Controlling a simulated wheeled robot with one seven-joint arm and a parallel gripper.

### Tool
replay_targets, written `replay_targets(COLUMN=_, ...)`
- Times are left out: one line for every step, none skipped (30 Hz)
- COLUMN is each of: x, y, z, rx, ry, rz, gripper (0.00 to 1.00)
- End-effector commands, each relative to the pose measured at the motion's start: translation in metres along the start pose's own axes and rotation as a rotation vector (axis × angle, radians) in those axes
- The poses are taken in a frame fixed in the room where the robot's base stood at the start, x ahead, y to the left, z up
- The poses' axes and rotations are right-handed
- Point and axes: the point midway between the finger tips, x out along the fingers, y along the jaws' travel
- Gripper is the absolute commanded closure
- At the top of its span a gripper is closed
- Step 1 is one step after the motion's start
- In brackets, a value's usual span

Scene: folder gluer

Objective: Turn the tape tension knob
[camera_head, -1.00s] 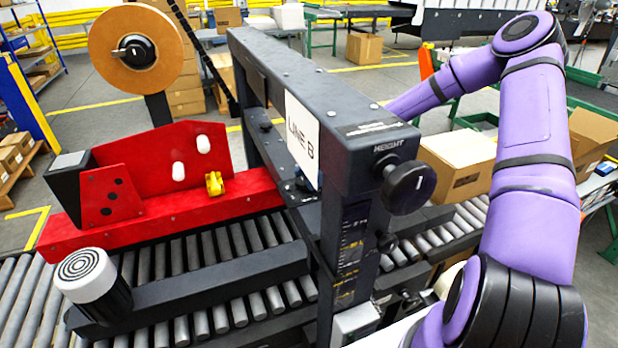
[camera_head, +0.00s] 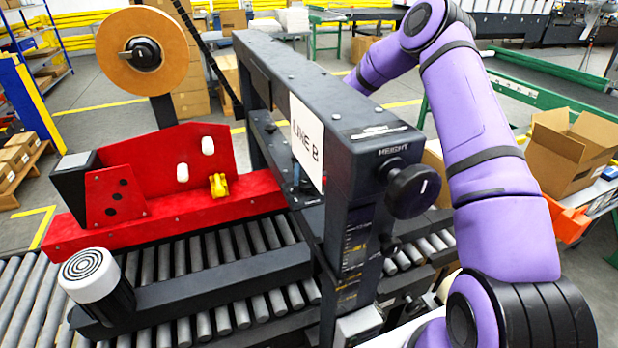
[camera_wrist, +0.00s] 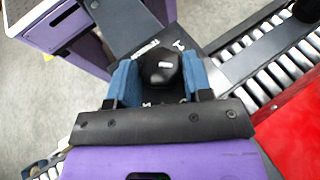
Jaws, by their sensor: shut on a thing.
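In the wrist view, the two blue fingers of my gripper (camera_wrist: 162,82) are shut on a black knob (camera_wrist: 164,62) with a short white mark on top. The knob sits on a dark machine part, with a small white label (camera_wrist: 145,49) beside it, too small to read. In the head view, my gripper and this knob are hidden behind the dark machine frame. Another black knob (camera_head: 413,191), under the word HEIGHT, stands free on the near end of the frame. A brown tape roll (camera_head: 143,51) with a black hub stands at the upper left.
A red machine body (camera_head: 180,212) with a small yellow part (camera_head: 219,186) lies over the roller conveyor. A white ringed cap (camera_head: 88,275) stands at the near left. The dark frame beam (camera_head: 300,85) lies between the head camera and my gripper. An open carton (camera_head: 565,150) stands at the right.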

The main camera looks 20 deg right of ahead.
Motion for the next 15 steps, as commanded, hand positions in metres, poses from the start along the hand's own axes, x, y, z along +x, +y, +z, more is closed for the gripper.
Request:
replay_targets(x=-0.0003, y=-0.0011, z=-0.0002, rx=-0.009, ry=0.002, rz=0.021, gripper=0.78)
replay_targets(x=-0.0002, y=-0.0014, z=-0.0003, rx=-0.013, ry=0.002, rz=0.032, gripper=0.78)
replay_targets(x=-0.0003, y=-0.0014, z=-0.0005, rx=-0.018, ry=0.003, rz=0.044, gripper=0.78)
replay_targets(x=-0.0003, y=-0.0013, z=-0.0005, rx=-0.021, ry=0.002, rz=0.053, gripper=0.78)
replay_targets(x=-0.0003, y=-0.0013, z=-0.0005, rx=-0.025, ry=0.002, rz=0.062, gripper=0.78)
replay_targets(x=-0.0001, y=-0.0014, z=-0.0004, rx=-0.029, ry=0.002, rz=0.071, gripper=0.78)
replay_targets(x=0.0000, y=-0.0016, z=-0.0004, rx=-0.032, ry=0.002, rz=0.077, gripper=0.78)
replay_targets(x=0.0001, y=-0.0018, z=-0.0004, rx=-0.034, ry=0.002, rz=0.082, gripper=0.78)
replay_targets(x=0.0002, y=-0.0018, z=-0.0004, rx=-0.036, ry=0.002, rz=0.087, gripper=0.78)
replay_targets(x=0.0002, y=-0.0018, z=-0.0005, rx=-0.038, ry=0.002, rz=0.090, gripper=0.78)
replay_targets(x=0.0002, y=-0.0018, z=-0.0005, rx=-0.039, ry=0.002, rz=0.092, gripper=0.78)
replay_targets(x=0.0002, y=-0.0017, z=-0.0006, rx=-0.039, ry=0.001, rz=0.095, gripper=0.78)
replay_targets(x=0.0002, y=-0.0017, z=-0.0006, rx=-0.040, ry=0.001, rz=0.096, gripper=0.78)
replay_targets(x=0.0002, y=-0.0017, z=-0.0007, rx=-0.040, ry=0.001, rz=0.097, gripper=0.78)
replay_targets(x=0.0002, y=-0.0016, z=-0.0007, rx=-0.040, ry=0.001, rz=0.097, gripper=0.78)
